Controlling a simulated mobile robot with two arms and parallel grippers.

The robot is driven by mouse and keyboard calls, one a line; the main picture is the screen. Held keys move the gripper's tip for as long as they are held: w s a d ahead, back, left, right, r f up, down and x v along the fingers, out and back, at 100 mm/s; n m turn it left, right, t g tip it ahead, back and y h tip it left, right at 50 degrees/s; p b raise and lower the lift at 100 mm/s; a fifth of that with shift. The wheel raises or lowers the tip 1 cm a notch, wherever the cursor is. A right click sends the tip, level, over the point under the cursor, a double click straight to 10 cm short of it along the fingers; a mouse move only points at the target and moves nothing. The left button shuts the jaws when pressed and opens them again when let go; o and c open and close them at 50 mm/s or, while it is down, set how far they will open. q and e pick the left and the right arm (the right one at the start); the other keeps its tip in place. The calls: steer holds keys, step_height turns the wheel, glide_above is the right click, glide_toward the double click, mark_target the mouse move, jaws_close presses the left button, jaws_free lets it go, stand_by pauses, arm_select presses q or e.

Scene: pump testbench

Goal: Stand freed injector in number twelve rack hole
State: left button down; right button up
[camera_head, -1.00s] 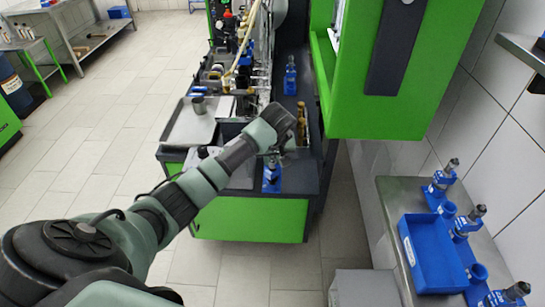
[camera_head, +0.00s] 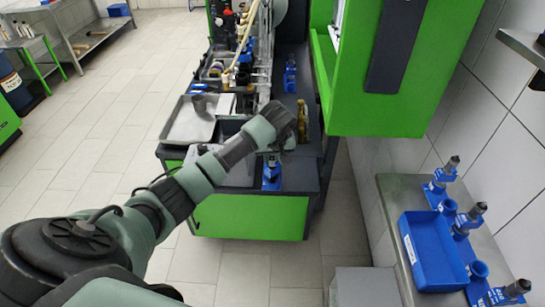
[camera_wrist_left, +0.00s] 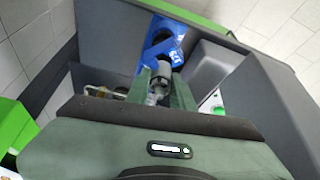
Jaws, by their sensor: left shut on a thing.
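My left gripper (camera_head: 272,157) is low over the front of the green test bench, directly above a blue holder (camera_head: 271,178). In the left wrist view, its two fingers (camera_wrist_left: 161,84) are shut on the injector (camera_wrist_left: 163,69), a grey cylindrical part. The injector's far end points toward the blue holder (camera_wrist_left: 164,32), which has round openings. I cannot tell whether the injector is still inside the holder or just clear of it. Blue rack pieces with upright injectors (camera_head: 443,176) stand on the right table. No number twelve is readable. My right gripper is not in view.
An empty blue bin (camera_head: 432,262) sits on the metal side table (camera_head: 400,190) at right. A metal tray (camera_head: 188,122) lies on the bench's left. A green cabinet (camera_head: 380,118) overhangs right of my arm. Another blue holder (camera_head: 290,77) stands farther back. Floor at left is clear.

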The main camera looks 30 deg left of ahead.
arm_select(q)
steer(key=shift+a, duration=0.1)
steer(key=shift+f+b, duration=0.5)
stand_by(0.6)
steer(key=c, duration=1.5)
jaws_free()
steer(key=shift+s+d+r+p, duration=0.15)
steer(key=shift+d+r+p, duration=0.05)
steer(key=shift+r+p, duration=0.35)
steer(key=p+v, duration=0.4)
steer(key=v, duration=0.1)
steer(key=shift+r, duration=0.15)
steer(key=p+v, duration=0.3)
steer(key=v, duration=0.1)
steer(key=shift+s+d+r+p, duration=0.2)
steer(key=shift+d+p, duration=0.05)
steer(key=shift+p, duration=0.05)
steer(key=shift+f, duration=0.1)
